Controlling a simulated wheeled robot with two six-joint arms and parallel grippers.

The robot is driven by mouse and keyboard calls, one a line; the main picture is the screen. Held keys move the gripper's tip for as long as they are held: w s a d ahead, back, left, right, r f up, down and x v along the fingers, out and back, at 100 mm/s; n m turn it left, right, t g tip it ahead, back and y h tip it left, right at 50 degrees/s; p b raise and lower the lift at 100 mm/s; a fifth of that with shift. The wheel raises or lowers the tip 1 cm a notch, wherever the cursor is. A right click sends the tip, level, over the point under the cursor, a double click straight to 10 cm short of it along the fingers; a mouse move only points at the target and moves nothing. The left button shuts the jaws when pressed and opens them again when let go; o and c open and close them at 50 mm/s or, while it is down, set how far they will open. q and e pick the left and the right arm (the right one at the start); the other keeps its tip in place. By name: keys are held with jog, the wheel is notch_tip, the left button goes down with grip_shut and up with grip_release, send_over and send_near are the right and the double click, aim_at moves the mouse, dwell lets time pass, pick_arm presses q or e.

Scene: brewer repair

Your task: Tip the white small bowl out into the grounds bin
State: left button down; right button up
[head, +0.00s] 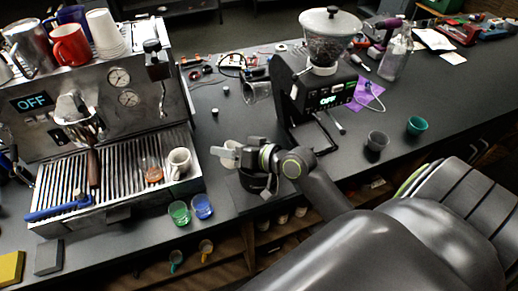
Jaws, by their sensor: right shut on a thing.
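My right gripper (232,153) reaches in from the right over the counter, between the espresso machine and the grinder. It is shut on a small whitish thing (226,155), which seems to be the white small bowl. The bowl is mostly hidden by the fingers, so I cannot tell its tilt or what it holds. A dark round container (256,184), which seems to be the grounds bin, stands below the gripper. My wrist covers much of it, and its inside is hidden. My left gripper is not in view.
The espresso machine (125,95) stands left, with a cream mug (179,163) and an amber glass (153,171) on its tray. Green (179,212) and blue (202,206) cups stand near the front edge. The grinder (322,85) stands behind my wrist. Grey (377,141) and teal (417,126) cups stand right.

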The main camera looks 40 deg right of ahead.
jog(key=shift+d+f+b, duration=0.15)
jog(key=shift+f+b, duration=0.1)
jog(key=shift+b, duration=0.25)
jog(key=shift+d+f+m+y+b, duration=0.1)
jog(key=shift+m+y+b, duration=0.2)
jog(key=shift+b, duration=0.1)
jog(key=shift+d+f+b, duration=0.1)
jog(key=shift+b, duration=0.2)
jog(key=shift+m+t, duration=0.3)
jog(key=shift+d+r+m+t+y+b, duration=0.15)
jog(key=shift+r+m+t+y+b, duration=0.25)
jog(key=shift+b, duration=0.5)
jog(key=shift+d+r+m+t+y, duration=0.15)
jog(key=shift+r+m+y, duration=0.15)
jog(key=shift+r, duration=0.2)
jog(key=shift+d+r+m+t+y, duration=0.1)
jog(key=shift+r+m+t+y, duration=0.1)
jog(key=shift+r+m, duration=0.25)
jog(key=shift+d+r+m+t+y+b, duration=0.25)
jog(key=shift+m+t+b, duration=0.25)
jog(key=shift+b, duration=0.55)
jog(key=shift+s+d+m+b, duration=0.1)
jog(key=shift+d+m+b, duration=0.15)
jog(key=shift+b, duration=0.25)
